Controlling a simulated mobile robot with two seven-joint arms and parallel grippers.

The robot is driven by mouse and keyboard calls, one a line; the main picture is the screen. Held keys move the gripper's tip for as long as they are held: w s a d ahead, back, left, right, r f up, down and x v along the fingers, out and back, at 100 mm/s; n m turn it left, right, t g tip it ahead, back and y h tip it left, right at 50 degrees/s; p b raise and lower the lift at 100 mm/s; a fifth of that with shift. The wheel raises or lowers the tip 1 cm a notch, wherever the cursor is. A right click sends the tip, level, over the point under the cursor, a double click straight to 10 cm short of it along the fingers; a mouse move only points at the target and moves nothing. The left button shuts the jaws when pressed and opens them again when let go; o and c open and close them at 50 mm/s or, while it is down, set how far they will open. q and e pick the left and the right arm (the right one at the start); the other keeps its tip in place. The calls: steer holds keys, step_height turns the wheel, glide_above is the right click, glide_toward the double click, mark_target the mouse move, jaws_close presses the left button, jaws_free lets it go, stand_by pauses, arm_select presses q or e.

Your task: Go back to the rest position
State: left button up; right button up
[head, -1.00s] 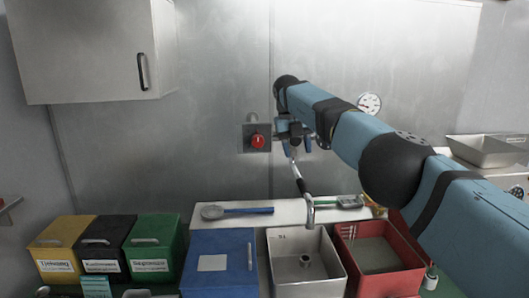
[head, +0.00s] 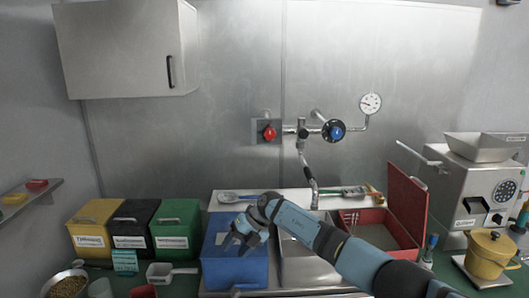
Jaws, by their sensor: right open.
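My right gripper (head: 232,245) is open and appears empty. It hangs over the closed blue box (head: 216,270) in the lower middle of the head view, with its arm coming in from the lower right. I cannot tell the exact height between the fingers and the lid. My arm hides part of the steel sink (head: 293,268). The blue valve knob (head: 333,131) and the red knob (head: 269,133) on the back wall are now clear of my arm. My left gripper is not in view.
Yellow (head: 95,215), black (head: 134,215) and green (head: 178,212) bins stand at left. An open red box (head: 405,205) stands right of the sink. A grinder (head: 470,190) and a yellow pot (head: 490,252) stand at far right. A cabinet (head: 125,50) hangs upper left.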

steer(key=s+a+f+m+t+y+p, duration=0.1)
steer(key=s+a+f+m+t+y, duration=0.2)
steer(key=s+f+m+y, duration=0.25)
steer(key=s+a+f+m+t+y, duration=0.2)
steer(key=s+m+t+y, duration=0.3)
steer(key=s, duration=0.4)
steer(key=s+d+f+m+t+h, duration=0.1)
steer(key=s+d+f+m+h, duration=0.3)
steer(key=s+d+m, duration=0.4)
steer(key=s+d+f+m+t+h+p, duration=0.1)
steer(key=s+d+f+m+h, duration=0.3)
steer(key=s+d+m, duration=0.5)
steer(key=s+d+f+m+t+h, duration=0.3)
steer(key=s+d+m+h, duration=0.4)
steer(key=s+d, duration=0.4)
steer(key=d+m, duration=0.1)
steer(key=d, duration=0.3)
steer(key=shift+s+d+f+m+p, duration=0.25)
steer(key=shift+d+f+m+p, duration=0.1)
steer(key=shift+d+f+p, duration=0.05)
steer(key=shift+c, duration=0.8)
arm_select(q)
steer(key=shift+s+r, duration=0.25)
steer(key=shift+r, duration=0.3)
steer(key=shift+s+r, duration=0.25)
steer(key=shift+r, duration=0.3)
arm_select(e)
steer(key=shift+d, duration=0.1)
